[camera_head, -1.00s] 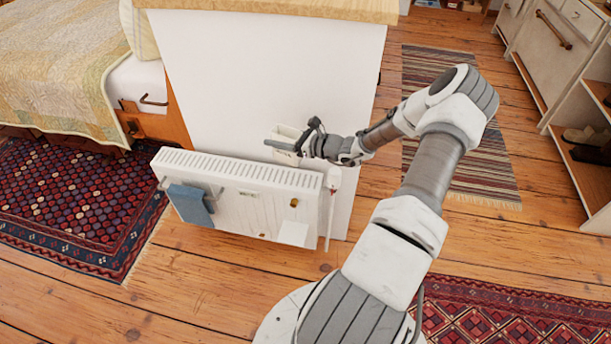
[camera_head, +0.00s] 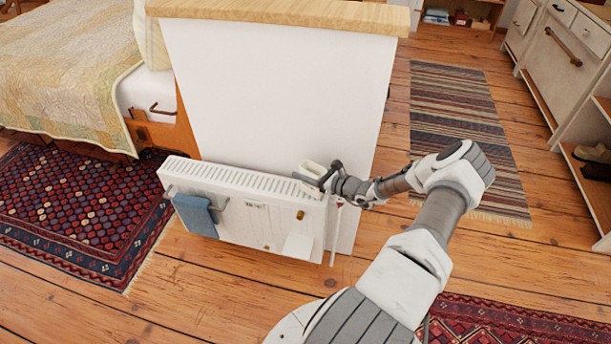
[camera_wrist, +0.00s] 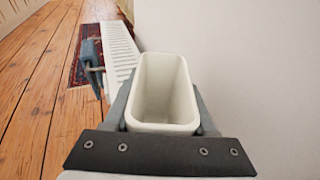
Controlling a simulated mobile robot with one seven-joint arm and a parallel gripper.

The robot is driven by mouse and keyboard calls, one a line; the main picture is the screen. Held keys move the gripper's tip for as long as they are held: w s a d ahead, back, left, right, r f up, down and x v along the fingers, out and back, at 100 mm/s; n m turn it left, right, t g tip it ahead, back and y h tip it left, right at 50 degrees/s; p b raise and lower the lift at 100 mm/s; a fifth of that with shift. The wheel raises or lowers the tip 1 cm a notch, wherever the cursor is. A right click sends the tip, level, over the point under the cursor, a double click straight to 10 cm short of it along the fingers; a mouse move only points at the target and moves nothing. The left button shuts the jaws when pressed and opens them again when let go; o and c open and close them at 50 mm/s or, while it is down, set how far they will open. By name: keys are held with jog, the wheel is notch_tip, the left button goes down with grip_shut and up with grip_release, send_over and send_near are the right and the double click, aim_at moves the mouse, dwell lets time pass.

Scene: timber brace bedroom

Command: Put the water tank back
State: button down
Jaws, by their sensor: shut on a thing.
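The water tank (camera_head: 312,169) is a small off-white, open-topped container at the right end of the radiator's top. In the wrist view the tank (camera_wrist: 165,92) shows its open mouth, and its inside looks empty. My gripper (camera_head: 320,179) is shut on it, with a grey finger along each side. The white radiator (camera_head: 255,222) stands against the white partition, with a slotted top. The tank appears at or just above the radiator's top edge; I cannot tell whether they touch. The tank's underside is hidden.
A blue towel (camera_head: 194,214) hangs on a rail at the radiator's left front. A white partition (camera_head: 280,95) rises behind. A pipe and valve (camera_head: 335,230) stand at the radiator's right end. The wooden floor (camera_head: 210,290) in front is clear.

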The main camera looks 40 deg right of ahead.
jog(key=shift+f, duration=0.3)
jog(key=shift+f, duration=0.2)
jog(key=shift+c, duration=1.1)
grip_release()
jog(key=shift+r, duration=0.1)
jog(key=shift+s+r, duration=0.1)
jog(key=shift+r, duration=0.1)
jog(key=p+v, duration=0.2)
jog(key=v, duration=1)
jog(key=shift+p, duration=0.3)
